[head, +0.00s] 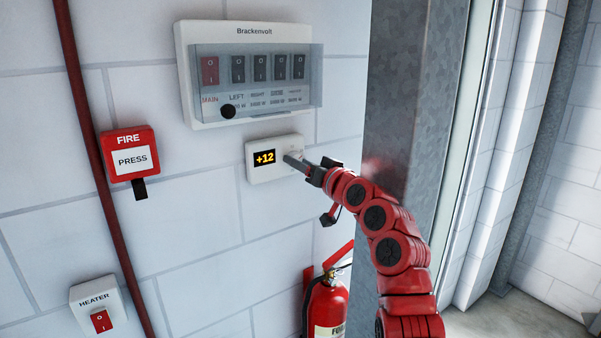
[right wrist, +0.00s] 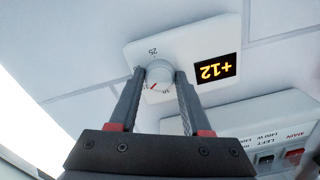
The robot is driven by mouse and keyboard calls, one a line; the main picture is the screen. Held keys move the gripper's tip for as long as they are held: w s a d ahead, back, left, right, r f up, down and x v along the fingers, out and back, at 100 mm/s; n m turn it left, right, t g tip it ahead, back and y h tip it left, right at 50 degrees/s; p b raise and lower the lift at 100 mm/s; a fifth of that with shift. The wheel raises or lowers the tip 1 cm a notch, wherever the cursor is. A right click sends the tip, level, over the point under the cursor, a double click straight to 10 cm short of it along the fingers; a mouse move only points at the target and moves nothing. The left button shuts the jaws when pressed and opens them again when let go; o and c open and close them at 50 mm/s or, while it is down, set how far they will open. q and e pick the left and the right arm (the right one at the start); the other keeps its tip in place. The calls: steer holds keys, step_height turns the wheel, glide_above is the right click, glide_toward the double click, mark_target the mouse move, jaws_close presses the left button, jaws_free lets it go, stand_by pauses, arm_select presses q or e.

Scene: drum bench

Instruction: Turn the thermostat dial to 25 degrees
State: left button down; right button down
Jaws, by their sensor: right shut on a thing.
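The thermostat (head: 257,173) is a white wall box with an orange display reading "+12". Its dial is mostly hidden by my gripper in the head view. In the right wrist view the thermostat (right wrist: 185,50) appears upside down, with its round white dial (right wrist: 159,74) between my fingers. A "25" mark shows on the box beside the dial, and small numbers show on the dial's near side. My right gripper (head: 290,160) is shut on the dial, one finger on each side; it also shows in the right wrist view (right wrist: 158,80). My left gripper is not in view.
A Brackenvolt switch panel (head: 250,38) with a clear cover hangs just above the thermostat. A red fire button (head: 130,158) and a heater switch (head: 98,305) are on the wall at left. A metal column (head: 400,90) stands close right; a fire extinguisher (head: 328,305) is below.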

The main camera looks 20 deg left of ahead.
steer(key=shift+m+b, duration=6.95)
steer(key=shift+m, duration=4.95)
steer(key=shift+r, duration=0.1)
steer(key=shift+c, duration=1.8)
jaws_free()
